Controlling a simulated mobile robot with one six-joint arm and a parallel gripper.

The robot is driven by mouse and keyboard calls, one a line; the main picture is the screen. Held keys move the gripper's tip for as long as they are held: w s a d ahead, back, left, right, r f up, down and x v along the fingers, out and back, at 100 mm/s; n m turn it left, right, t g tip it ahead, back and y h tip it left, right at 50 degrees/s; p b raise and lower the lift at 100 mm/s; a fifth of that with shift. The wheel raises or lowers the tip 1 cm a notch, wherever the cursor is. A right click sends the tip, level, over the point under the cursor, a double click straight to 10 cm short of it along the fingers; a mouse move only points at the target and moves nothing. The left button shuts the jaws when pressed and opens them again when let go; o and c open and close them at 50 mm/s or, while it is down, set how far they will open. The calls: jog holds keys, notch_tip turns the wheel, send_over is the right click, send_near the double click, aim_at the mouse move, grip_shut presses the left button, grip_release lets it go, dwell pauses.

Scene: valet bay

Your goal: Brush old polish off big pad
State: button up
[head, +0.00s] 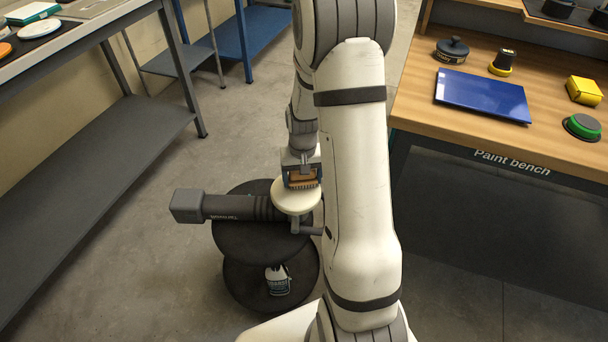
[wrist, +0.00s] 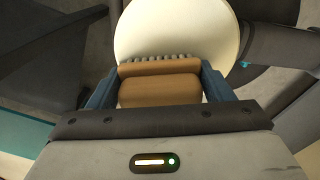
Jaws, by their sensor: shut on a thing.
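My gripper (wrist: 160,92) is shut on a brown brush (wrist: 160,86), one blue finger on each side of its block. The brush also shows in the head view (head: 302,178), held at the big pad. The big pad (wrist: 178,32) is a round cream disc, which also shows in the head view (head: 296,200). It is mounted on a dark polisher (head: 235,208) lying across a round black stand. The bristles are at the pad's near edge in the wrist view. Whether they touch it I cannot tell. No old polish can be made out on the visible pad face.
The paint bench (head: 420,110) at right holds a blue panel (head: 483,95) and several small tools. A grey shelf rack (head: 100,160) is at left.

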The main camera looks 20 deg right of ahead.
jog(key=shift+w+a+f, duration=0.1)
jog(key=shift+w+a, duration=1.5)
jog(key=shift+a, duration=0.2)
notch_tip(320, 180, up, 8)
jog(key=p, duration=0.5)
jog(key=shift+p, duration=0.4)
jog(key=a+r+n+p, duration=0.3)
jog(key=a+r+p, duration=0.2)
jog(key=p, duration=0.6)
jog(key=shift+a+r, duration=0.4)
jog(key=shift+r, duration=0.15)
